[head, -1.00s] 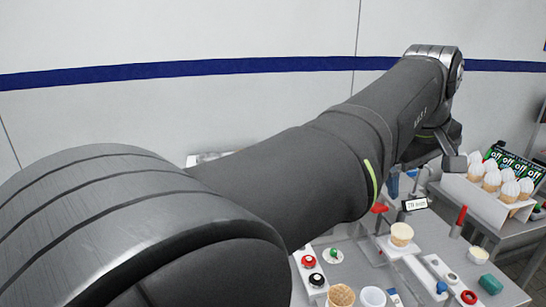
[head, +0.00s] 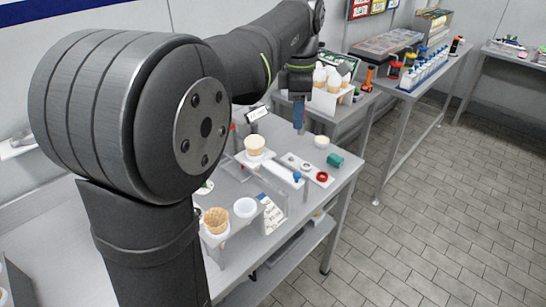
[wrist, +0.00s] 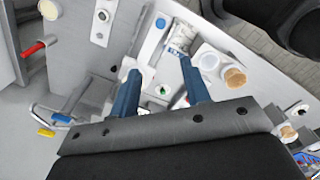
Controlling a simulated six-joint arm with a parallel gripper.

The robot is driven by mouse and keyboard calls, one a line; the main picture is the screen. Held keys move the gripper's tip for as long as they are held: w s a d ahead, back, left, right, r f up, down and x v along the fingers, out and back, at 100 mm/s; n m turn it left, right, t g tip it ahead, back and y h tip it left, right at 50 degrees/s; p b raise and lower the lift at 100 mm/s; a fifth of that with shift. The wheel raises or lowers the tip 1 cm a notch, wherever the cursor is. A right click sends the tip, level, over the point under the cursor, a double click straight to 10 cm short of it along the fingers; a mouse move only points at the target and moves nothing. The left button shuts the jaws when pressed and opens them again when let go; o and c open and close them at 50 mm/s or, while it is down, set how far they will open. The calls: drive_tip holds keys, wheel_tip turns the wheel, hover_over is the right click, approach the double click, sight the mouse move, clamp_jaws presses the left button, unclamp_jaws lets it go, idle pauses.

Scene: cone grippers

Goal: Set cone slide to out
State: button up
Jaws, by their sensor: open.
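I cannot tell for sure which part is the cone slide. A white slab (head: 278,170) with a blue knob (head: 296,177) lies on the bench, beside a pale cone cup (head: 255,142) on a block. My gripper (head: 298,125) hangs above the bench behind the cone cup, blue fingers down. In the wrist view its two fingers (wrist: 160,68) are apart with nothing held between them. My arm hides part of the bench.
A waffle cone (head: 217,219) and a white cup (head: 245,208) stand in a front holder. A red button (head: 322,177) and green block (head: 335,160) lie at right. The floor at right is clear.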

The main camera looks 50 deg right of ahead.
sight(298, 174)
drive_tip(key=shift+n, duration=0.4)
drive_tip(key=f, duration=1.8)
drive_tip(key=shift+s+d+f, duration=0.15)
drive_tip(key=shift+s+d, duration=0.15)
drive_tip(key=shift+d, duration=0.1)
drive_tip(key=shift+s, duration=0.1)
clamp_jaws()
